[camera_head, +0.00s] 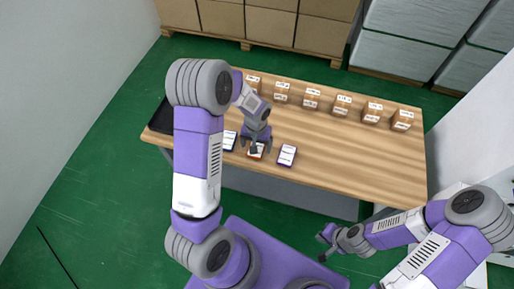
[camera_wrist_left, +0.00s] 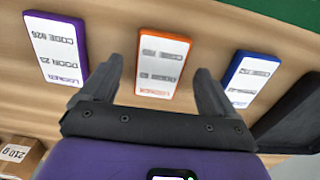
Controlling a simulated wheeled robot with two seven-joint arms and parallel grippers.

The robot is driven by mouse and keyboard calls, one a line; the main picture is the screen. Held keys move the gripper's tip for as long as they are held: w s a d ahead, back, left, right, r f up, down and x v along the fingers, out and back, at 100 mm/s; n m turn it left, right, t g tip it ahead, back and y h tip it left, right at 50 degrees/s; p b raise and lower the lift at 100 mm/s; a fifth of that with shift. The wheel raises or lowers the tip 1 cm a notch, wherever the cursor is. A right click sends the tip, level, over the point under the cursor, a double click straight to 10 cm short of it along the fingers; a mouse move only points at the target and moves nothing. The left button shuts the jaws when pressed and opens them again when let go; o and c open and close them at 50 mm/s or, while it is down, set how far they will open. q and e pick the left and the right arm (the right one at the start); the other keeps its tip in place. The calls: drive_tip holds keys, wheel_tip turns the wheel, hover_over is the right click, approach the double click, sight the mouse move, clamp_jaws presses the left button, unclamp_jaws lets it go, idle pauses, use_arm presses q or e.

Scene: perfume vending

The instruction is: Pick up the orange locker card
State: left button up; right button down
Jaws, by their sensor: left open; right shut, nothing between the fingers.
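The orange locker card (camera_wrist_left: 162,64) lies flat on the wooden table, orange-edged with a white printed face. In the left wrist view it lies between and beyond the fingertips of my left gripper (camera_wrist_left: 158,70), which is open and empty. In the head view the orange card (camera_head: 256,154) is partly hidden under my left gripper (camera_head: 256,146). A purple card (camera_wrist_left: 57,46) and a blue card (camera_wrist_left: 249,82) lie on either side of it. My right gripper (camera_head: 325,246) is shut and empty, in front of the table at the lower right.
A row of small labelled boxes (camera_head: 311,99) stands along the table's back edge. A black tray (camera_head: 161,124) is at the table's left end. The right part of the wooden table (camera_head: 370,160) is clear. Large cartons (camera_head: 270,28) stand behind.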

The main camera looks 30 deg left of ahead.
use_arm(q)
drive_tip(key=shift+f, duration=0.4)
drive_tip(key=c, duration=1.1)
